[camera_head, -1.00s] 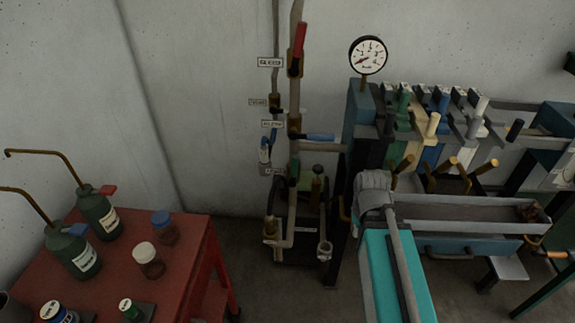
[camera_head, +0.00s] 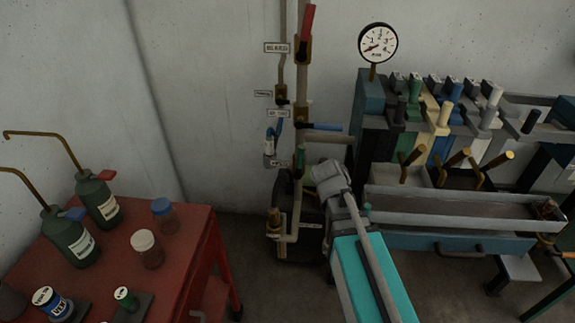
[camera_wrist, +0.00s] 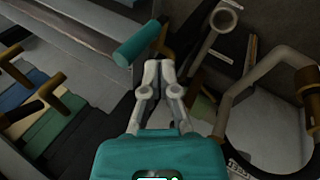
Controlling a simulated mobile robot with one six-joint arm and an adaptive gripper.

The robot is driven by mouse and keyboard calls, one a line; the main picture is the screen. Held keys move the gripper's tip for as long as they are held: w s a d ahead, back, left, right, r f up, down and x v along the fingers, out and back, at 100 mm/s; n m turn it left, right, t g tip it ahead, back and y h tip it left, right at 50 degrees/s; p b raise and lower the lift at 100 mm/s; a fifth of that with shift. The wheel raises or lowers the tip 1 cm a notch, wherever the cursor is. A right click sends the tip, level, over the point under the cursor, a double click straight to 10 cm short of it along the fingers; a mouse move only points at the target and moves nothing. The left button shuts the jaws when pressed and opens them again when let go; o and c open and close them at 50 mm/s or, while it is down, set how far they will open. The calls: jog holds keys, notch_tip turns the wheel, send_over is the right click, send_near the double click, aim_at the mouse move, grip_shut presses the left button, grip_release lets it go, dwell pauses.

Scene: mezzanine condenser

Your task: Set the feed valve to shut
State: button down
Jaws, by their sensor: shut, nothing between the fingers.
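Several valves sit on the vertical pipework at the wall. The upper one has a red lever (camera_head: 307,22) pointing up along the pipe. A blue lever (camera_head: 326,127) lies level to the right, and a smaller blue handle (camera_head: 274,131) sits left of the pipe. A dark green handle (camera_head: 300,158) is lower down. My gripper (camera_wrist: 161,68) is shut and empty in the wrist view, just below a teal cylindrical handle (camera_wrist: 142,42); contact is unclear. My arm hides the gripper in the head view.
A red table (camera_head: 185,250) with bottles and jars stands at the left. A pressure gauge (camera_head: 378,42), a rack of coloured levers (camera_head: 445,115) and a grey trough (camera_head: 460,207) are at the right. Floor shows between the table and my arm.

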jog(key=w+a+n+t+h+b, duration=0.2)
jog(key=w+a+t+h+b, duration=0.1)
jog(key=w+a, duration=0.25)
jog(key=n+t+h+b, duration=0.2)
jog(key=n+t+b, duration=0.3)
jog(key=t+b, duration=0.3)
send_near(300, 161)
jog(key=s+a+t+p, duration=0.1)
jog(key=a+p, duration=0.1)
jog(key=a, duration=0.5)
jog(key=shift+s+r, duration=0.25)
jog(key=shift+r, duration=0.15)
jog(key=shift+w+d, duration=0.1)
jog(key=s+d+b+x, duration=0.1)
jog(key=d+x, duration=0.1)
jog(key=x, duration=1)
jog(key=shift+d, duration=0.35)
